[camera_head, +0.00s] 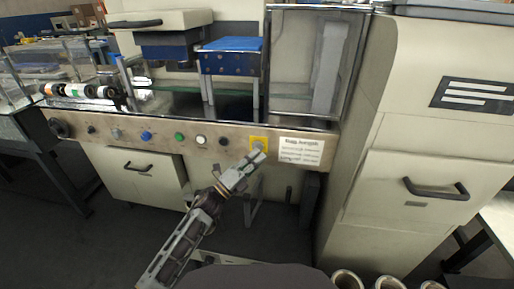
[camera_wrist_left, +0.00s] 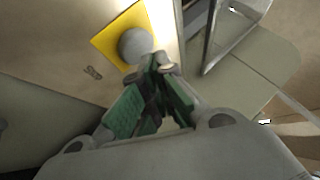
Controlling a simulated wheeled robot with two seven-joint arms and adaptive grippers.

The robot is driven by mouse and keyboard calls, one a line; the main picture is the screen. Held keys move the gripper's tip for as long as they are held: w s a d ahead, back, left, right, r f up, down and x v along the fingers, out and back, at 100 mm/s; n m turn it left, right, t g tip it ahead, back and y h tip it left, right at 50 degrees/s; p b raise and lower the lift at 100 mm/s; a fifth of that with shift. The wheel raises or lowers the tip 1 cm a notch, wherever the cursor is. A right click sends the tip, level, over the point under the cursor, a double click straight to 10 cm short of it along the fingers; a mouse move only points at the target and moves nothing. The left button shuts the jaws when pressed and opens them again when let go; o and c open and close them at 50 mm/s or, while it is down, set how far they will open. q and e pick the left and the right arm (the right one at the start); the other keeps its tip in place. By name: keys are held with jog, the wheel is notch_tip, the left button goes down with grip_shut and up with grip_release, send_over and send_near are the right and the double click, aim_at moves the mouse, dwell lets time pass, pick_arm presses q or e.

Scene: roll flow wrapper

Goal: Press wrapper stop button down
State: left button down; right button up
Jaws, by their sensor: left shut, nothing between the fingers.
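The stop button is a round grey knob (camera_wrist_left: 135,45) on a yellow square plate (camera_wrist_left: 107,42) in the left wrist view. In the head view the yellow plate (camera_head: 258,139) sits near the right end of the wrapper's front control panel, left of a white label. My left gripper (camera_head: 258,156) is at the plate from below and partly covers it. Its green-padded fingers (camera_wrist_left: 158,65) are shut and empty, with the tips right beside the knob's lower right edge. I cannot tell whether they touch it or whether it is pressed. My right gripper is not in view.
The panel also carries a white button (camera_head: 201,140), a green button (camera_head: 179,137), a blue button (camera_head: 146,135) and dark knobs. A large beige cabinet (camera_head: 400,120) stands close on the right. A clear guard (camera_head: 310,60) rises above the panel.

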pick_arm(q)
jog(key=shift+s+a+p, duration=0.2)
jog(key=shift+s+p, duration=0.2)
jog(key=shift+s, duration=0.7)
jog(key=shift+s+a+p, duration=0.2)
jog(key=shift+s+p, duration=0.15)
jog(key=shift+s, duration=0.7)
